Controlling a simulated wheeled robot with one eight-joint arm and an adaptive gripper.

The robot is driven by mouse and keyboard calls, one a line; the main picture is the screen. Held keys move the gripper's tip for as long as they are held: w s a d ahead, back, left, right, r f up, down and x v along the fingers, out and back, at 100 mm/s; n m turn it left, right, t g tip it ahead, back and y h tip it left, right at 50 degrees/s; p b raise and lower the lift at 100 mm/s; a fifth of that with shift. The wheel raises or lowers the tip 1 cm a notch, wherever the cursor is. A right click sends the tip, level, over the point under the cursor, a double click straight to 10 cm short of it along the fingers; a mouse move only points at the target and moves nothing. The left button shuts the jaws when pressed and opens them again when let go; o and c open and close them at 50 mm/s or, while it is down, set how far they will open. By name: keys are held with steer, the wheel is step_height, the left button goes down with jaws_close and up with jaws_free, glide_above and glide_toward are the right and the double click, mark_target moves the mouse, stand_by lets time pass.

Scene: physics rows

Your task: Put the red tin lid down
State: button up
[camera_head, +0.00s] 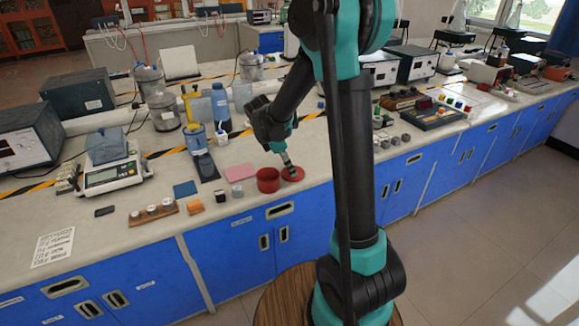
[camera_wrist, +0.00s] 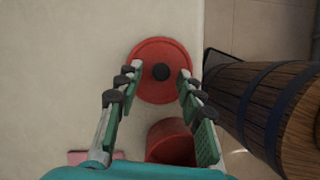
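The red tin lid (camera_head: 298,176) is a round disc lying flat on the bench near its front edge. My gripper (camera_head: 288,163) points down above the lid.
A pink pad (camera_head: 239,172), a small grey cube (camera_head: 237,192) and an orange block (camera_head: 195,206) lie left of the tin. A blue container (camera_head: 196,138) stands farther back. The bench's front edge is close to the lid. A wooden barrel-like piece (camera_wrist: 265,105) shows right in the wrist view.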

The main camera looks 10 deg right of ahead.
steer(key=w+v, duration=0.1)
steer(key=v, duration=1.1)
steer(key=s+d+f+m+t+y, duration=0.1)
steer(key=s+d+f+m, duration=0.2)
steer(key=s+m, duration=0.3)
steer(key=s+d+f+m+t+y, duration=0.1)
steer(key=s+d+f+m+y, duration=0.1)
steer(key=s+f+m, duration=0.3)
steer(key=s+d+f+m+t+y, duration=0.1)
steer(key=s+d+f+m, duration=0.3)
steer(key=s+m, duration=0.4)
steer(key=s+d, duration=0.1)
steer(key=s, duration=0.2)
steer(key=shift+f+t+y, duration=0.2)
steer(key=shift+t+y, duration=0.1)
